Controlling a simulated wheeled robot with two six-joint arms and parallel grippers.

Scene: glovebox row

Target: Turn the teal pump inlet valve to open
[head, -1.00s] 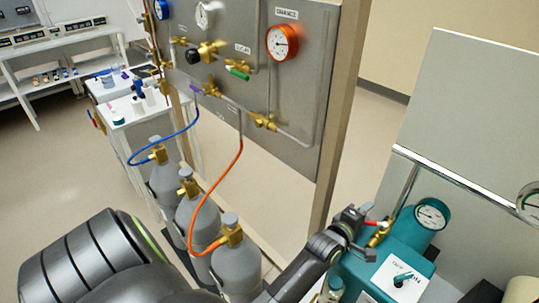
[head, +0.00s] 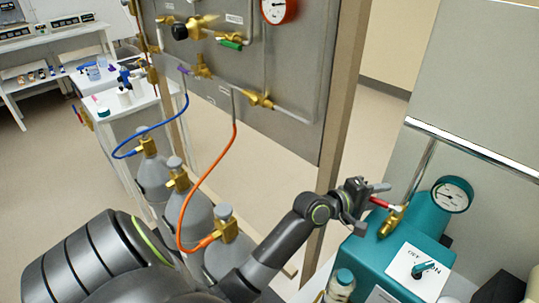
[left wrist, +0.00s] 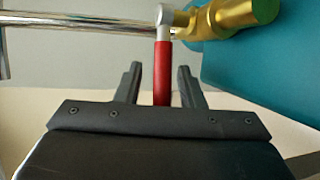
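The teal pump (head: 410,240) stands at the lower right in the head view. Its brass inlet valve (head: 393,219) sits on top, below a chrome pipe, with a red-sleeved lever (head: 380,203) pointing left toward my left gripper (head: 368,205). In the left wrist view, the brass valve (left wrist: 225,16) is at the upper right and the red lever (left wrist: 162,75) hangs down from its pale head. My left gripper (left wrist: 161,75) is open, with the lever's lower part between its two fingers and a visible gap on each side. My right gripper is not in view.
A dial gauge (head: 452,195) and an OFF/ON switch plate (head: 412,268) are on the pump. A chrome rail (head: 470,155) runs behind it. A grey valve panel (head: 285,135) on a post and several gas cylinders (head: 205,217) with hoses stand to the left.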

